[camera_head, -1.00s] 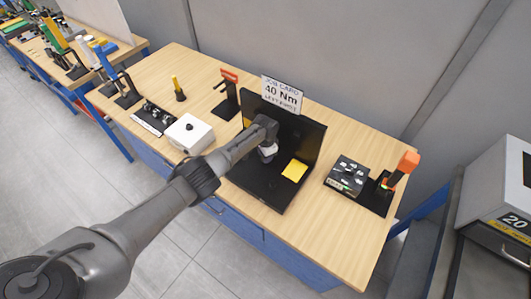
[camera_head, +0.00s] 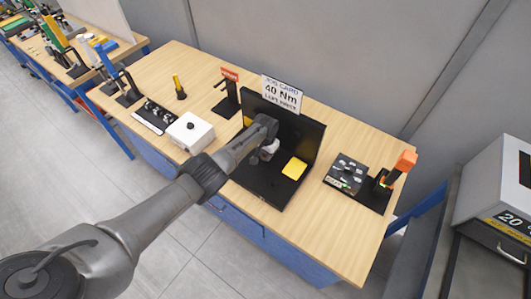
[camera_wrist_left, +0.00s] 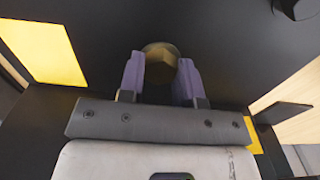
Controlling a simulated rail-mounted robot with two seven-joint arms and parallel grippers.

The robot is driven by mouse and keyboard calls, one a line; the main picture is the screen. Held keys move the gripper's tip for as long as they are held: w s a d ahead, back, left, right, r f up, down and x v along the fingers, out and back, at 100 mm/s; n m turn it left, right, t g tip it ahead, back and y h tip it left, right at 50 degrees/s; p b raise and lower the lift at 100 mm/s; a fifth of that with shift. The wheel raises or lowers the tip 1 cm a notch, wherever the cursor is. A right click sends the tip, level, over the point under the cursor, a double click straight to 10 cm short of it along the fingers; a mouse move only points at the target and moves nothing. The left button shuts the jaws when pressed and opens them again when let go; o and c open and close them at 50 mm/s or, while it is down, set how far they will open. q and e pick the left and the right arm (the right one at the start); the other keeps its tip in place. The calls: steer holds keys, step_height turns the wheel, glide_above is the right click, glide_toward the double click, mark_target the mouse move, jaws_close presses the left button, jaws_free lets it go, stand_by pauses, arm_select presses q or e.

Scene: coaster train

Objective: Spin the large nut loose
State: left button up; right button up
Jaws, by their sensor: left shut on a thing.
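The large nut (camera_wrist_left: 160,55) is brass-coloured and six-sided, on the dark upright panel of the black fixture (camera_head: 314,142). My left gripper (camera_wrist_left: 160,74) has one purple finger on each side of the nut and is shut on it. In the head view my left gripper (camera_head: 268,152) is at the fixture's upright panel, and the nut is hidden behind my arm. My right gripper is not in view.
A yellow pad (camera_head: 294,168) lies on the fixture's base. A job card (camera_head: 282,95) reading 40 Nm stands above the panel. A white box (camera_head: 190,132) stands left, a black box with knobs (camera_head: 346,174) right. An orange-topped tool (camera_head: 403,162) stands beside it. The wooden bench (camera_head: 290,230) is clear in front.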

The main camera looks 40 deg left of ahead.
arm_select(q)
steer(key=shift+f, duration=0.1)
steer(key=o, duration=0.9)
steer(key=shift+r, duration=0.4)
step_height(320, 180, up, 6)
steer(key=p, duration=0.3)
steer(key=shift+f, duration=0.1)
steer(key=shift+r+p, duration=0.3)
steer(key=shift+r, duration=3.35)
